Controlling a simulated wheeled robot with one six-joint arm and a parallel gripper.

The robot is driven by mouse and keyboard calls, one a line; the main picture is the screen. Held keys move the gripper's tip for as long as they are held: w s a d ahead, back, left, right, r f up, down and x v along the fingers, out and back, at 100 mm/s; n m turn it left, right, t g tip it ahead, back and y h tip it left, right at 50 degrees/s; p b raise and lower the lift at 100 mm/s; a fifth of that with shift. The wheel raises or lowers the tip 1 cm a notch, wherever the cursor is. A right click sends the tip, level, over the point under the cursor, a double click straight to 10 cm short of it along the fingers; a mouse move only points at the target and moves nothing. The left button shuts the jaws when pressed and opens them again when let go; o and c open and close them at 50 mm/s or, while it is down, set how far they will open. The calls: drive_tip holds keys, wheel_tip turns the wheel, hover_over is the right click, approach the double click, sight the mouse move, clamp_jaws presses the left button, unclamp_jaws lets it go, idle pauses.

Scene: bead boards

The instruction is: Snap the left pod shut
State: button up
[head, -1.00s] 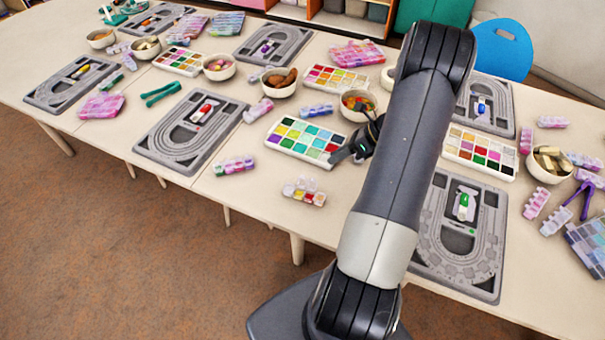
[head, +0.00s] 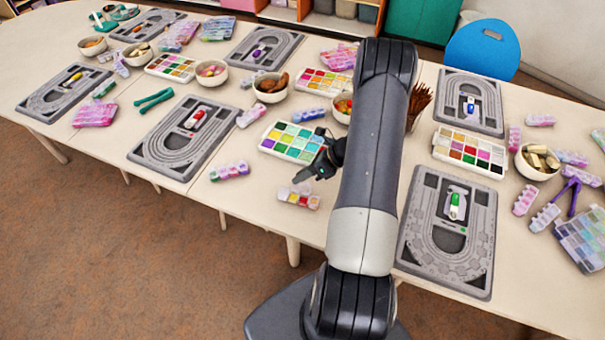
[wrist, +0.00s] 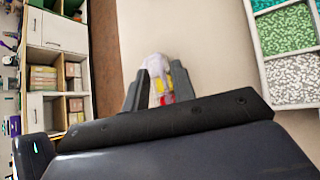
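A small bead pod (head: 298,196) with red and yellow beads lies near the table's front edge; it also shows in the wrist view (wrist: 160,82). Its clear, whitish lid part appears raised at one end. A second pod (head: 230,170), pinkish purple, lies to its left, and its lid state is too small to tell. My gripper (head: 308,176) is just behind and above the red-and-yellow pod. In the wrist view my gripper (wrist: 160,90) has its fingers apart, one on each side of this pod. I cannot tell whether they touch it.
A bead tray (head: 293,142) lies close behind my gripper. Grey bead boards lie on both sides, one left (head: 190,138) and one right (head: 447,232). A bowl (head: 342,108) stands behind my arm. Bare table (head: 255,205) surrounds the pods at the front.

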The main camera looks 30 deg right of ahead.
clamp_jaws()
